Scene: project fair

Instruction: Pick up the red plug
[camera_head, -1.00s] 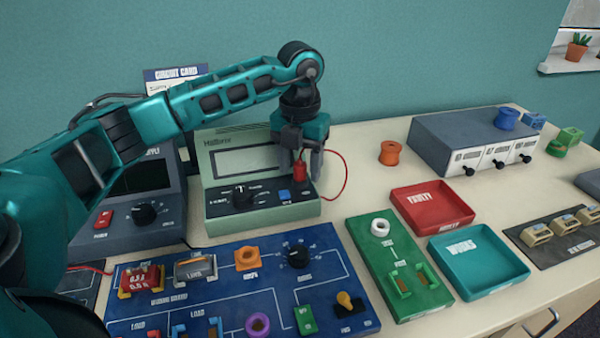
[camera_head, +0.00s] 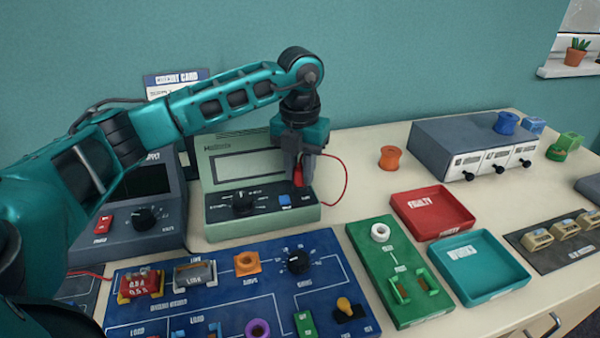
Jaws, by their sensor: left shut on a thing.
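The red plug (camera_head: 298,175) is between the fingers of my left gripper (camera_head: 299,178), in front of the right part of the green meter (camera_head: 262,213). The gripper is shut on it and points down. A red wire (camera_head: 346,182) loops out to the right of the gripper, beside the meter. The fingers partly cover the plug, and I cannot tell whether its lower end touches the meter. My right gripper is not in view.
A blue circuit board (camera_head: 225,317) with several parts lies in front. A green board (camera_head: 381,260), a red tray (camera_head: 468,231) and a teal tray (camera_head: 521,283) are to the right. A dark power supply (camera_head: 150,245) stands left. An orange spool (camera_head: 390,158) stands behind the trays.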

